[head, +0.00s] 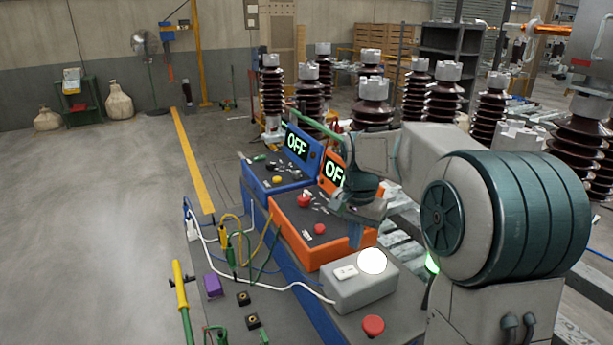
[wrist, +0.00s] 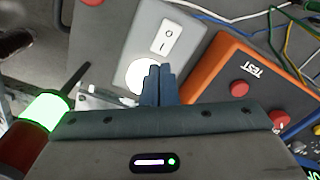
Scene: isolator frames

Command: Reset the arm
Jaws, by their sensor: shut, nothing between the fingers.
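My gripper (wrist: 157,86) is shut and empty in the wrist view, its two blue-grey fingers together. In that view the fingertips overlap the edge of the white round lamp on the grey switch box (wrist: 146,30); I cannot tell how far above it they are. In the head view my gripper (head: 356,236) points down between the orange box and the grey box (head: 345,291). My arm is bent and reaches in from the right. The grey box carries a white rocker switch (head: 345,272) and a white round lamp (head: 372,261).
An orange box (head: 300,240) and a blue box (head: 262,182) show OFF displays. A red button (head: 373,325) is at the bench's front. Cables and a yellow-green rod (head: 181,287) lie at the left. Brown insulators (head: 372,105) stand behind. The floor at left is open.

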